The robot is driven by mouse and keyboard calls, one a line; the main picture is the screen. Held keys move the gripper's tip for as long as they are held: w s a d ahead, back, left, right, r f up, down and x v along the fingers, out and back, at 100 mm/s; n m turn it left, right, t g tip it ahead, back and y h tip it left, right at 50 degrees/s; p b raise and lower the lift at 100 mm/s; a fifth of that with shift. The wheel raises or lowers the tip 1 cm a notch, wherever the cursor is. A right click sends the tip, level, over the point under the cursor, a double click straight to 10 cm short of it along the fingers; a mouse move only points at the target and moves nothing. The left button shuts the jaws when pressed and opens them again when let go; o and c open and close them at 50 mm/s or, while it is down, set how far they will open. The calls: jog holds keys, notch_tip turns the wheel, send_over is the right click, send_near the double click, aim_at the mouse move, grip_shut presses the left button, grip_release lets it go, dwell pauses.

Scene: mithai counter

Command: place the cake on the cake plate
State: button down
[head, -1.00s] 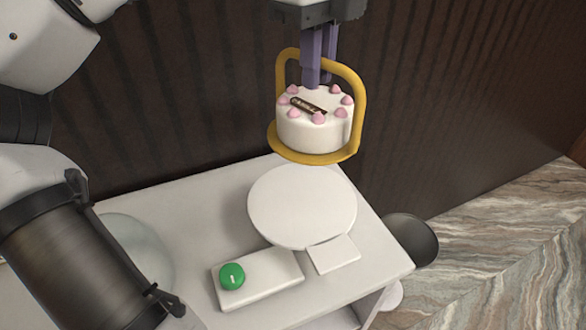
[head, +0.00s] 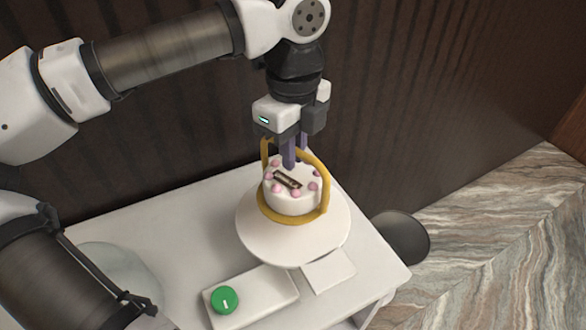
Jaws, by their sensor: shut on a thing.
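The cake (head: 292,201) is white and round, with pink dollops around its top edge and a dark plaque. It sits in a yellow carrier (head: 325,193) with a base and a tall arched handle. My gripper (head: 290,160) points down over it, its purple fingers shut on the carrier's handle; the fingers partly hide the handle's top. The cake plate (head: 290,247), a white round disc, is directly below the carrier in the head view. I cannot tell whether the carrier's base touches the plate or hangs just above it. The cake looks upright.
The plate stands on a white counter (head: 180,212). In front are a white box with a green round button (head: 224,300) and a small white square piece (head: 329,270). A clear round dish (head: 118,270) is at left. A dark bin (head: 402,238) stands beyond the counter's right edge.

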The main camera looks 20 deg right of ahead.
aim_at(293, 174)
jog(key=shift+f+p, duration=0.4)
jog(key=shift+f, duration=2.3)
jog(key=shift+f, duration=0.15)
jog(key=c, duration=1.5)
grip_release()
notch_tip(293, 174, up, 12)
jog(key=b, duration=0.2)
jog(key=shift+r+b, duration=0.2)
jog(key=shift+b, duration=0.1)
